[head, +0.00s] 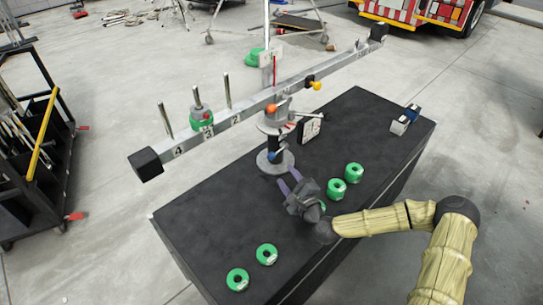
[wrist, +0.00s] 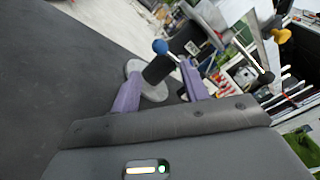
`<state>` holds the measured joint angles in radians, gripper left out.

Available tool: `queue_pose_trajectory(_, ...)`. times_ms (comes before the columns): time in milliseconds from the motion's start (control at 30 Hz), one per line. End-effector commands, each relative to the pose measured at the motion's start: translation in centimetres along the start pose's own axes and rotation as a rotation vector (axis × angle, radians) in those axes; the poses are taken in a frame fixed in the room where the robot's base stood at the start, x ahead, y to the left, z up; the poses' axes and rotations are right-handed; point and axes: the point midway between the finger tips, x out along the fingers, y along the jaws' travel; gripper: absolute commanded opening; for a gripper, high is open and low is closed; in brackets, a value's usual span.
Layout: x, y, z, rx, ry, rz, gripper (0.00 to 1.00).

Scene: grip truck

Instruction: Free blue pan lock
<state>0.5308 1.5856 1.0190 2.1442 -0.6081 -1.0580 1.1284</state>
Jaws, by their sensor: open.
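The blue pan lock knob (head: 271,156) is a small ball low on the stand's post, under the balance beam (head: 240,112). It also shows in the wrist view as a blue ball (wrist: 160,46) beside the upper end of the dark post (wrist: 158,69). My gripper (head: 289,180) is open, with two purple fingers pointing at the post's round base (head: 264,163). In the wrist view my gripper (wrist: 160,70) has the post between its fingers in the picture, with the knob just beyond the tips. I see no contact with the knob.
Green ring weights (head: 238,279) lie along the black table's (head: 190,225) near side. An orange knob (head: 271,108) and a yellow knob (head: 317,86) sit higher on the stand and beam. A dial box (head: 310,128) stands right of the post. The table's left part is clear.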

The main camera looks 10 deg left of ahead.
Motion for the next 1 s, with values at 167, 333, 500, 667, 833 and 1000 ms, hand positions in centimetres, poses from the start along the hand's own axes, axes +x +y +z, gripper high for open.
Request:
queue_pose_trajectory(167,3.3,0.0,0.1,-0.002,-0.002,-0.001,0.45)
queue_pose_trajectory(333,6.2,0.0,0.1,-0.002,-0.002,-0.001,0.45)
queue_pose_trajectory(500,8.9,0.0,0.1,-0.001,-0.001,-0.001,0.45)
queue_pose_trajectory(667,10.8,0.0,0.0,0.0,0.0,0.0,0.45)
queue_pose_trajectory(833,11.6,0.0,0.0,0.0,0.0,0.0,0.45)
queue_pose_trajectory(1000,11.6,0.0,0.0,0.0,0.0,0.0,0.45)
